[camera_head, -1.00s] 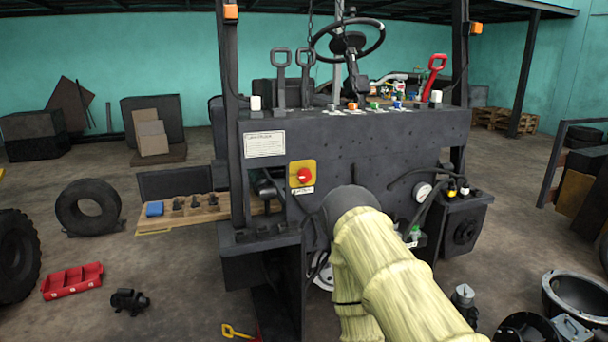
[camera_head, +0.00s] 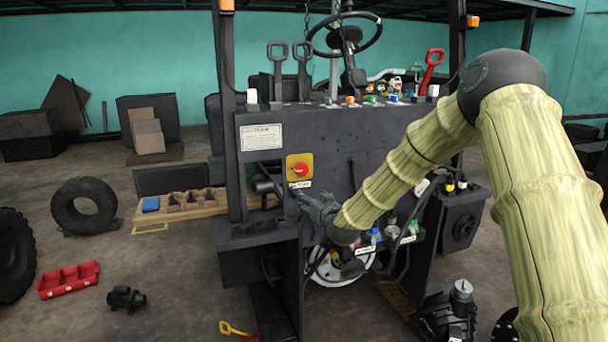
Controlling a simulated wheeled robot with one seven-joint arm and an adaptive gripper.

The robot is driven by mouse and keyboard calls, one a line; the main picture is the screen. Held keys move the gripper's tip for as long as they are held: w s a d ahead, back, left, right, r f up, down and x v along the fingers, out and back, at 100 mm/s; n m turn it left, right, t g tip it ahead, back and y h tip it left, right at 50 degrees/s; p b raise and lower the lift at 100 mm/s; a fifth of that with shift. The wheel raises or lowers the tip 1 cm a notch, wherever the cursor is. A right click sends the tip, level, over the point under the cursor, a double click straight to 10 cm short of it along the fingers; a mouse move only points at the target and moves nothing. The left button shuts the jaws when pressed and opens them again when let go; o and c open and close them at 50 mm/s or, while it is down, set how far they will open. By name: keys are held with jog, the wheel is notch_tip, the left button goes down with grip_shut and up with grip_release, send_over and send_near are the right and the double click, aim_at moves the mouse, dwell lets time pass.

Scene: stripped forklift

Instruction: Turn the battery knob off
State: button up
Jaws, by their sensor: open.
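The battery knob is a red knob (camera_head: 300,170) on a yellow square plate (camera_head: 292,160), on the front face of the dark forklift panel (camera_head: 390,128). A small white label (camera_head: 299,184) sits just below the plate. My gripper (camera_head: 300,194) is dark grey and open, just below the knob and its label. It appears empty. I cannot tell how far its fingertips are from the panel. My arm reaches in from the right and hides part of the panel's right side.
A black lever (camera_head: 264,186) stands left of my gripper. Small coloured caps (camera_head: 374,234) sit on a ledge right of my wrist. Levers and a steering wheel (camera_head: 345,36) rise above the panel. A red tray (camera_head: 68,280) and a tyre (camera_head: 84,205) lie on the floor at left.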

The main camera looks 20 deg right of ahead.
jog(key=t, duration=0.1)
send_near(303, 170)
jog(key=s, duration=0.2)
jog(key=w+p, duration=0.2)
jog(key=w, duration=0.9)
jog(key=shift+a, duration=0.15)
jog(key=c, duration=1)
